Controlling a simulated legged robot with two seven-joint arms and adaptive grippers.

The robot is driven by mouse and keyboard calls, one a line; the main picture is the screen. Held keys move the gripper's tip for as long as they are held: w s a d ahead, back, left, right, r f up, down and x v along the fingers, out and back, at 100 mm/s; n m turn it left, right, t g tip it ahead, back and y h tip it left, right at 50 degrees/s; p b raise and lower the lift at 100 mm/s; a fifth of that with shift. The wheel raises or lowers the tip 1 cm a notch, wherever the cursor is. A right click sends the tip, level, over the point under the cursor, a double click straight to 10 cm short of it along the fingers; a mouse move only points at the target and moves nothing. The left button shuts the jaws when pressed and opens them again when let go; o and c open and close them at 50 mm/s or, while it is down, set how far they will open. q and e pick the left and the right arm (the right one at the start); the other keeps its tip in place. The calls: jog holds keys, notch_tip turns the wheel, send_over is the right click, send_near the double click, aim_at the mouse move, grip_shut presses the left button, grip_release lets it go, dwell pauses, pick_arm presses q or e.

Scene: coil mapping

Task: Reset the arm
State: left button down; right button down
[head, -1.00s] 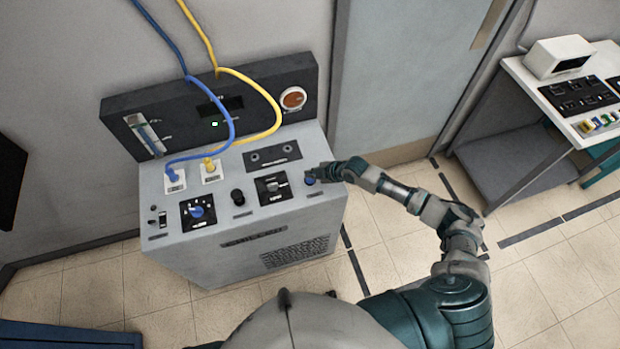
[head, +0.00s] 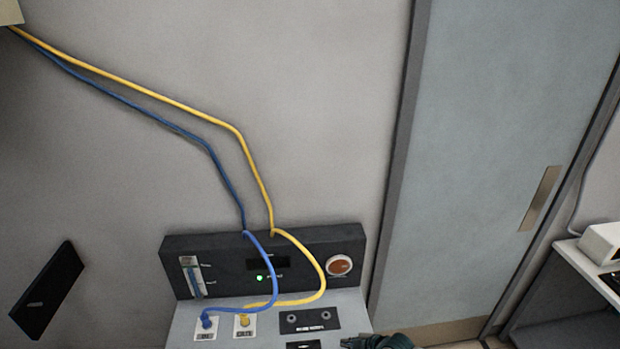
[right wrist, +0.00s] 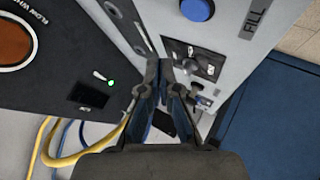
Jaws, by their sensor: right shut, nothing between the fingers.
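My right gripper (head: 352,342) shows at the bottom edge of the head view, by the right end of the grey console's top, with most of the arm out of frame. In the right wrist view its fingers (right wrist: 165,72) are together with nothing between them. They hang in front of the console panel (right wrist: 222,50), apart from the blue button (right wrist: 197,9) beside the FILL label. My left gripper is in neither view.
Blue (head: 222,170) and yellow (head: 257,175) hoses run up the wall. A door (head: 480,150) stands right, beside a white table (head: 585,265).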

jog(key=shift+m+g, duration=0.3)
jog(key=shift+g, duration=0.2)
jog(key=s+a, duration=0.1)
jog(key=s+a+f, duration=0.1)
jog(key=s+a, duration=0.3)
jog(key=shift+s+f, duration=0.15)
jog(key=shift+f, duration=0.25)
jog(key=s+a+m, duration=0.3)
jog(key=s+a, duration=0.1)
jog(key=s, duration=0.5)
jog(key=s+d+m+g+h, duration=0.2)
jog(key=s+d+m+h, duration=0.4)
jog(key=s+d+m, duration=0.95)
jog(key=s+a+f+n+g+b, duration=0.1)
jog(key=s+f+n, duration=0.1)
jog(key=f, duration=1.2)
jog(key=s+a+f+n+b, duration=0.1)
jog(key=s+f+n, duration=0.1)
jog(key=f, duration=1.2)
jog(key=s+d+f+b, duration=0.1)
jog(key=s+f, duration=0.8)
jog(key=s+d+f+g+b, duration=0.1)
jog(key=s+d+f, duration=0.1)
jog(key=s+f, duration=0.7)
jog(key=shift+d+f+g, duration=0.3)
jog(key=shift+f, duration=0.05)
